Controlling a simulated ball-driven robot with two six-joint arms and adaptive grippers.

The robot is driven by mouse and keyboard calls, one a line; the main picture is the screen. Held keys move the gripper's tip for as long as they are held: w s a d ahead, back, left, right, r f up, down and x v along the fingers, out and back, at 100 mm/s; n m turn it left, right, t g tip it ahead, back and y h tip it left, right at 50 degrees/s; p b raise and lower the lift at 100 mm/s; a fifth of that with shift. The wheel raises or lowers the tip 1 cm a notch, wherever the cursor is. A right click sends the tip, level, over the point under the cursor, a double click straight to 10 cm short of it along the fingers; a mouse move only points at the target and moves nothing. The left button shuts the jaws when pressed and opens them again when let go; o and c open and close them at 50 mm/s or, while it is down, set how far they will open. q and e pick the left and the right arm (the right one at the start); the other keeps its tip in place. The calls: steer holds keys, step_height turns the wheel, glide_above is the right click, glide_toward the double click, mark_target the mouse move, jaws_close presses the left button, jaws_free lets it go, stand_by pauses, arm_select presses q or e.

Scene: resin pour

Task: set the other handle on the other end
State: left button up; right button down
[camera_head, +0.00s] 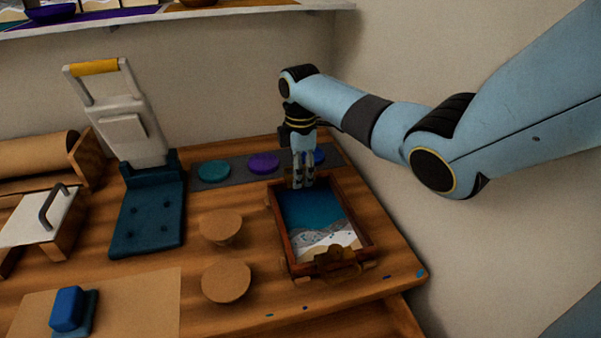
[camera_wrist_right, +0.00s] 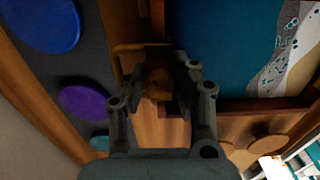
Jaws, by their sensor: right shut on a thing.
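The tray (camera_head: 281,228) has a dark wooden rim and a teal, grey and white resin picture inside. One handle (camera_head: 331,262) is on its near end. My right gripper (camera_head: 303,182) points down at the tray's far end. In the right wrist view the gripper (camera_wrist_right: 160,82) is shut on the other handle (camera_wrist_right: 128,52), a brass-coloured bracket, beside the tray's rim (camera_wrist_right: 245,103). The fingers partly hide this handle. I cannot tell whether it touches the rim. My left gripper is out of view.
Teal, purple and blue discs lie on a dark strip (camera_head: 230,171) behind the tray. Two round wooden pieces (camera_head: 221,225) stand left of the tray. A white-and-teal press (camera_head: 147,225) is farther left. The table's right edge is close to the tray.

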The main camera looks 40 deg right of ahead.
steer(key=shift+f, duration=0.1)
stand_by(0.7)
steer(key=c, duration=1)
jaws_free()
step_height(320, 180, up, 8)
steer(key=p, duration=0.9)
